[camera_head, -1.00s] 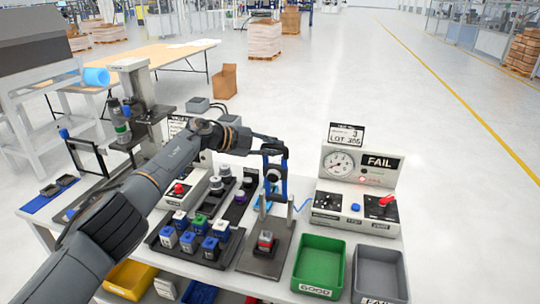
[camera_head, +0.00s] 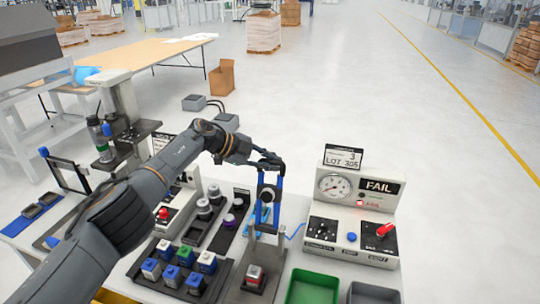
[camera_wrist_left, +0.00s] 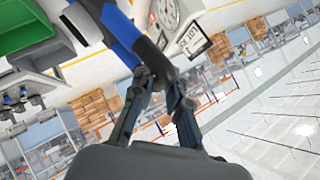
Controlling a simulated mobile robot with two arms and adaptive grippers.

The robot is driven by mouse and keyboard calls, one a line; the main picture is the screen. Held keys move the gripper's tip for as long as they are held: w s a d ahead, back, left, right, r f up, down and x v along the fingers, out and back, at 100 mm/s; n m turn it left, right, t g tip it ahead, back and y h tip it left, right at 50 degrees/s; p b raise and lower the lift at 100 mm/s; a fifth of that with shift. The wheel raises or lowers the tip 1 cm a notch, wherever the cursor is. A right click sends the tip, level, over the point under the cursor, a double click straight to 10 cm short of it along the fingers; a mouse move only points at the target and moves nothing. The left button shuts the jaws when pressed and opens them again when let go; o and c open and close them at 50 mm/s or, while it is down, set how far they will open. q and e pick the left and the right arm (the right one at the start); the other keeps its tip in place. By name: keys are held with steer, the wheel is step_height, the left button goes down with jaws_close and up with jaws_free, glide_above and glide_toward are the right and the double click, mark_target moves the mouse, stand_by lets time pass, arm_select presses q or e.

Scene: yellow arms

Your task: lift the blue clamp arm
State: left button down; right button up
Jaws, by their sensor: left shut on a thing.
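The blue clamp arm (camera_head: 260,187) stands roughly upright above a grey fixture base (camera_head: 262,250) in the head view. A small block with a red mark (camera_head: 254,275) sits on the base below it. My left gripper (camera_head: 270,165) comes in from the left and is shut on the top of the clamp arm. In the left wrist view, the blue clamp arm (camera_wrist_left: 122,32) runs to a dark end held between the fingers of the left gripper (camera_wrist_left: 165,88). The fingers hide part of that end. My right gripper is not in view.
A tester with a FAIL sign (camera_head: 380,187) stands right of the clamp. A green bin (camera_head: 312,287) and a grey bin (camera_head: 373,293) are at the front right. A tray of several blocks (camera_head: 208,290) lies to the left.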

arm_select(q)
steer(key=shift+s+d+f, duration=0.35)
steer(key=c, duration=1.3)
jaws_free()
steer(key=shift+w+d+r, duration=0.1)
steer(key=shift+d, duration=0.1)
steer(key=shift+r, duration=0.1)
steer(key=shift+a+r, duration=0.1)
steer(key=shift+a+r, duration=0.3)
steer(key=shift+a, duration=0.1)
steer(key=v, duration=1.1)
steer(key=shift+a, duration=0.2)
steer(key=shift+w, duration=0.1)
